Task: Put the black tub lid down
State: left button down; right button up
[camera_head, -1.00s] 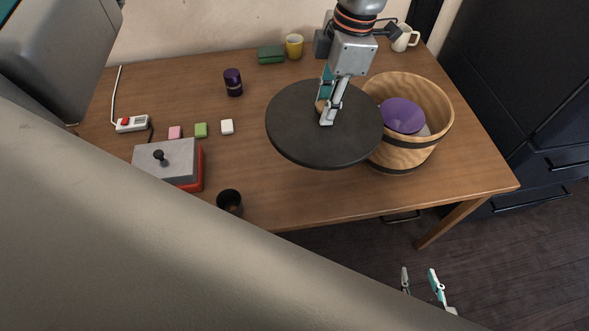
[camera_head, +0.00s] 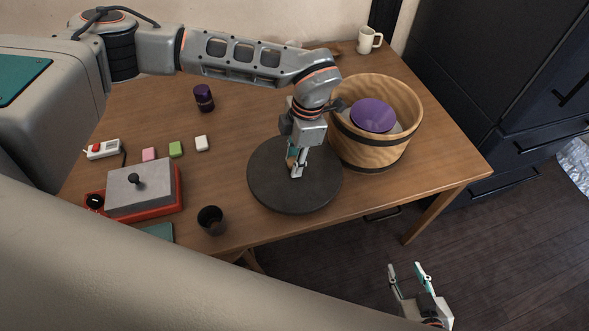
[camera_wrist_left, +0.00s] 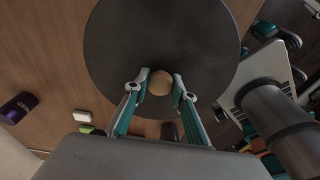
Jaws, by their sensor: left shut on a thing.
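The black tub lid (camera_head: 270,190) is a flat dark disc with a light wooden knob. It lies level at the front of the table, left of the wooden tub (camera_head: 362,148); I cannot tell whether it touches the tabletop. My left gripper (camera_head: 295,172) is shut on the knob from above. In the left wrist view the knob (camera_wrist_left: 160,83) sits between the fingertips, with the lid (camera_wrist_left: 160,35) beyond it. The tub is open and holds a purple bowl (camera_head: 374,115). My right gripper (camera_head: 405,268) is open and empty, beyond the table's front edge over the floor.
A dark cup (camera_head: 211,220) stands left of the lid near the front edge. A joystick box (camera_head: 150,188), small coloured blocks (camera_head: 176,149) and a purple can (camera_head: 204,98) are further left. A white mug (camera_head: 369,40) is at the back. The table (camera_head: 235,125) is clear behind the lid's left side.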

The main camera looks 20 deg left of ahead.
pick_arm(q)
jog(key=shift+f, duration=2.15)
jog(key=shift+f, duration=0.15)
jog(key=c, duration=1.7)
grip_release()
jog(key=r, duration=0.4)
jog(key=d+r, duration=0.1)
jog(key=r, duration=0.3)
jog(key=w+r, duration=0.1)
jog(key=r, duration=0.3)
jog(key=shift+d+r, duration=0.15)
jog(key=shift+d, duration=0.1)
